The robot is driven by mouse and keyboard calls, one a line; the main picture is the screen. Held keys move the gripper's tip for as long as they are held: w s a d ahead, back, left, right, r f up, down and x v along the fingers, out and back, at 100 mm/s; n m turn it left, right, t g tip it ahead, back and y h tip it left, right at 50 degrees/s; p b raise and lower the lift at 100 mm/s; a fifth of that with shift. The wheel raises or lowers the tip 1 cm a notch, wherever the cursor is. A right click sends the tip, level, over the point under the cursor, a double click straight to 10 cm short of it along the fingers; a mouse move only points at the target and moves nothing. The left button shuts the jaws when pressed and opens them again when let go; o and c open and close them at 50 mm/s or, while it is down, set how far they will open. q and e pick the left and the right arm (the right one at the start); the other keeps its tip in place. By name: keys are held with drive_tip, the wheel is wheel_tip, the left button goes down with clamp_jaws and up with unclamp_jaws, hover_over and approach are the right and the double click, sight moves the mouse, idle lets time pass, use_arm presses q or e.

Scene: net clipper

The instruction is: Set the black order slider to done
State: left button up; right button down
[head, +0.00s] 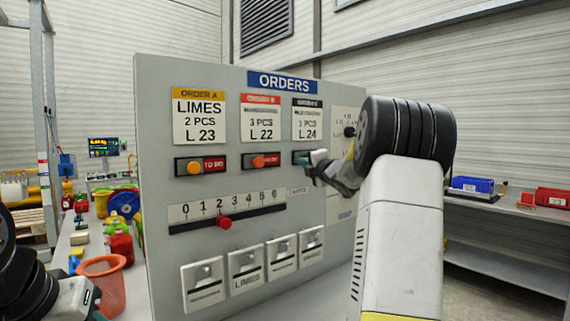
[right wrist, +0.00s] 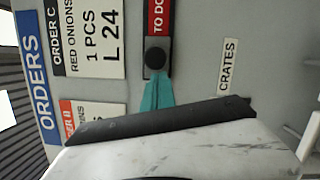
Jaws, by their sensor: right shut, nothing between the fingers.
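The black order slider is on the upright grey panel (head: 165,235), below the order C card (head: 308,120). In the right wrist view its round black knob (right wrist: 154,56) stands in a dark slot, with a red "TO DO" label (right wrist: 158,18) beside it. My right gripper (head: 316,168) is shut and empty at this slider. Its teal fingertips (right wrist: 156,92) are right beside the knob; I cannot tell whether they touch it. In the head view my gripper mostly hides the knob. My left gripper (head: 97,299) shows only partly at the lower left.
Orange (head: 194,166) and red (head: 258,161) order sliders sit left of the black one. Below are a numbered slider with a red knob (head: 224,221) and several white switch plates (head: 203,284).

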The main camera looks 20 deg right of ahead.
drive_tip(key=w+d, duration=0.2)
drive_tip(key=d, duration=0.5)
drive_tip(key=shift+w+d, duration=0.15)
drive_tip(key=shift+w, duration=0.05)
